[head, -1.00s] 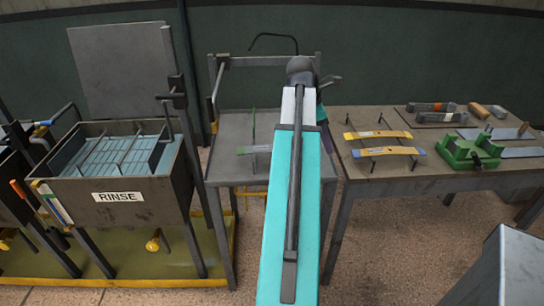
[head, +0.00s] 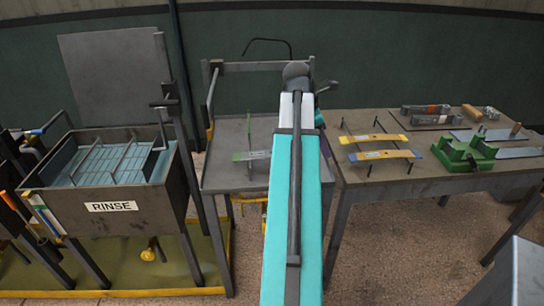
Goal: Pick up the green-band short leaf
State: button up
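The green-band short leaf (head: 258,155) is a short grey strip with a green band at its left end. In the head view it lies across a thin upright holder on the grey middle stand (head: 222,178). My teal arm stretches forward just right of it and covers part of the stand. My gripper is hidden beyond the arm's far end, so its fingers and any contact do not show.
A rinse tank (head: 154,201) with a wire rack stands at the left. A rail frames the stand's back.

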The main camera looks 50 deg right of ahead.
aim_at(263, 154)
jog(key=i, duration=0.85)
jog(key=u, duration=0.05)
